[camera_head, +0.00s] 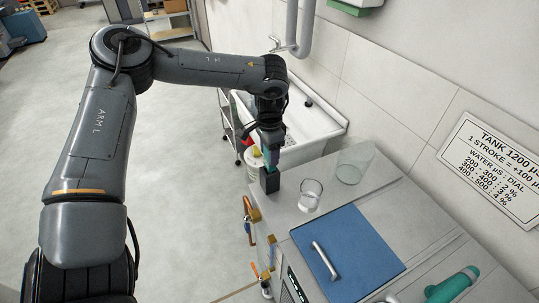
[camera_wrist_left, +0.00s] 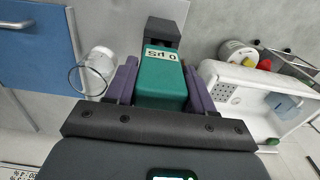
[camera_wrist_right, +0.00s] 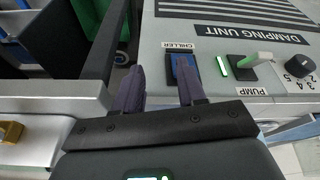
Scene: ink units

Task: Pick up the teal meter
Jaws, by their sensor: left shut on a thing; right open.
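The teal meter (camera_wrist_left: 162,80) sits between the purple fingers of my left gripper (camera_wrist_left: 160,72) in the left wrist view, with a white label reading upside down. My left gripper (camera_head: 269,140) is shut on it. In the head view a small part of the teal meter (camera_head: 270,158) shows below the wrist. A dark block (camera_head: 270,181) is directly under it at the counter's left edge; I cannot tell whether they touch. My right gripper (camera_wrist_right: 158,78) is open and empty over a panel, its fingers near a blue chiller switch (camera_wrist_right: 184,68). It is not in the head view.
A small glass beaker (camera_head: 311,194) and a larger glass (camera_head: 355,163) stand right of the meter. A blue lid (camera_head: 347,254) with a handle lies nearer. A white sink (camera_head: 305,122) is behind. A teal cylinder (camera_head: 453,286) lies at lower right. Pump controls (camera_wrist_right: 246,62) adjoin the chiller switch.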

